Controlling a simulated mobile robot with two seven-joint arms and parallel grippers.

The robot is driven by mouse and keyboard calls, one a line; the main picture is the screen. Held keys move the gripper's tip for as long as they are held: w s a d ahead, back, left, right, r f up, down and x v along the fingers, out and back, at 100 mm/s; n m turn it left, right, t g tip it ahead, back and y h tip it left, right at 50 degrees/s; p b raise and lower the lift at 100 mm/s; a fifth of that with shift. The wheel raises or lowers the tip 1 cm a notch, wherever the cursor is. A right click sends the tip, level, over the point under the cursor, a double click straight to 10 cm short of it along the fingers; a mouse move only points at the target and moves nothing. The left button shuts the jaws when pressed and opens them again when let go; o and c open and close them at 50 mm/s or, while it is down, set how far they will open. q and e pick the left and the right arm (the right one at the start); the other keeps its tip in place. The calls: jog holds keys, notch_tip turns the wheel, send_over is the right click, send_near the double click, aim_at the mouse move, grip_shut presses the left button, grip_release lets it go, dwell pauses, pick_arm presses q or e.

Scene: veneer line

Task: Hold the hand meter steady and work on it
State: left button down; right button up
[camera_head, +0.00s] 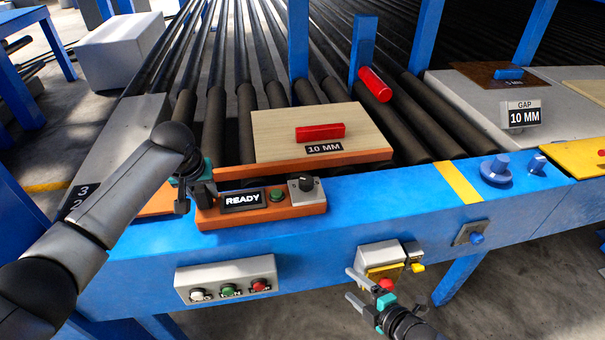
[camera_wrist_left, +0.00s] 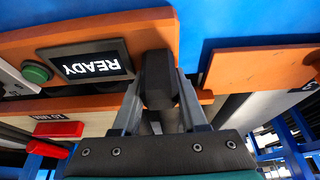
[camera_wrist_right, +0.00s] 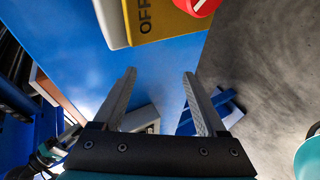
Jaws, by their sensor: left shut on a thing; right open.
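The hand meter (camera_head: 262,208) is an orange unit on the blue frame in the head view. It has a lit display (camera_head: 242,199) reading READY, a green button (camera_head: 277,195) and a dark knob (camera_head: 306,182) on a grey box. My left gripper (camera_head: 202,189) is at the meter's left end. In the left wrist view its fingers (camera_wrist_left: 160,95) are shut on a dark block at the edge of the orange body (camera_wrist_left: 104,35). My right gripper (camera_head: 354,285) is open and empty, low in front of the frame. The right wrist view shows its fingers (camera_wrist_right: 160,80) apart.
A yellow switch box with a red button (camera_head: 386,285) is just beside my right gripper. A grey box (camera_head: 228,281) with several buttons is on the frame's front. Behind the meter, a board with a red handle (camera_head: 320,131) is labelled 10 MM. Rollers (camera_head: 430,135) extend behind.

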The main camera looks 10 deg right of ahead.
aim_at(306, 184)
jog(key=w+a+r+n+y, duration=0.1)
jog(key=a+r+n+y, duration=0.35)
jog(key=r+n, duration=0.35)
jog(key=w+a+r+n+y, duration=0.2)
jog(key=a+r+n+y, duration=0.3)
jog(key=r, duration=0.5)
jog(key=w+n+t+h, duration=0.1)
jog(key=h, duration=0.1)
jog(key=w+a+f+n+h, duration=0.1)
jog(key=n+h, duration=0.1)
jog(key=w+a+n+t+h, duration=0.1)
jog(key=h, duration=0.1)
jog(key=shift+w+f+n+t, duration=0.1)
jog(key=shift+f+n+t, duration=0.15)
jog(key=shift+n+t, duration=0.05)
jog(key=h, duration=0.1)
jog(key=w+d+r+t+h, duration=0.1)
jog(key=h, duration=0.1)
jog(key=w+d+t+h, duration=0.1)
jog(key=shift+d+r, duration=0.1)
jog(key=shift+r, duration=0.2)
jog(key=w+h, duration=0.1)
jog(key=w, duration=0.3)
jog(key=w+r+t, duration=0.1)
jog(key=w, duration=0.3)
jog(key=w+h, duration=0.1)
jog(key=w, duration=0.3)
jog(key=shift+w+d+r+t+h, duration=0.2)
jog(key=shift+d+r+t+h, duration=0.1)
jog(key=shift+d+r+h, duration=0.1)
